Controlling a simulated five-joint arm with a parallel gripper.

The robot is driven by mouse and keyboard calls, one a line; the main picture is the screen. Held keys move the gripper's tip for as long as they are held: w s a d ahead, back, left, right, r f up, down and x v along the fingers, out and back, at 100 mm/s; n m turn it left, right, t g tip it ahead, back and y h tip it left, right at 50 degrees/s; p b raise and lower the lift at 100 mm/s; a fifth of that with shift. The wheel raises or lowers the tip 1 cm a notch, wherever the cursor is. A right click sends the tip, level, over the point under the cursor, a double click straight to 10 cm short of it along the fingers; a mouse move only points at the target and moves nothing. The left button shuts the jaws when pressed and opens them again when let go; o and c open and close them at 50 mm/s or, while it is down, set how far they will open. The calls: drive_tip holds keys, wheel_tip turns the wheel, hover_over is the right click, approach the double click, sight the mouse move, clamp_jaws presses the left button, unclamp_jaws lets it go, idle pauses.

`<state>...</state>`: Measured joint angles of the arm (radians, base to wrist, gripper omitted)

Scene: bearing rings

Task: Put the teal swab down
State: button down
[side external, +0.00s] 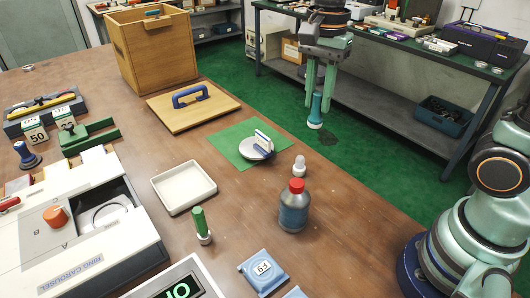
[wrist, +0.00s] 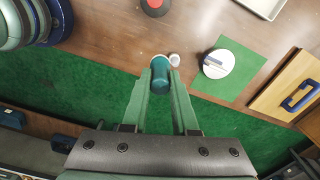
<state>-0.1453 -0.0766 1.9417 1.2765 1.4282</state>
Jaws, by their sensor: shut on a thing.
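The teal swab (side external: 315,111), with a teal body and a white end pointing down, is held upright between the fingers of my gripper (side external: 318,92). My gripper is shut on it. In the side view it hangs in the air beyond the table's far edge, against the green floor. In the wrist view the teal swab (wrist: 160,78) sits between the fingertips (wrist: 161,80), overlapping the edge of the brown table (wrist: 110,60). Its white end is partly hidden there.
A small white-topped piece (side external: 299,167) and a red-capped bottle (side external: 294,207) stand near the table edge. A green square (side external: 224,142) carries a white dish (side external: 255,149). A white tray (side external: 183,187) is empty. Bare table lies between tray and bottle.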

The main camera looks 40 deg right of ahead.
drive_tip(key=w+a+m, duration=0.1)
drive_tip(key=w+a, duration=0.3)
drive_tip(key=a, duration=1.2)
drive_tip(key=shift+s+f, duration=0.1)
drive_tip(key=shift+f, duration=10.2)
drive_tip(key=shift+f, duration=0.1)
drive_tip(key=c, duration=0.7)
unclamp_jaws()
drive_tip(key=shift+f, duration=0.1)
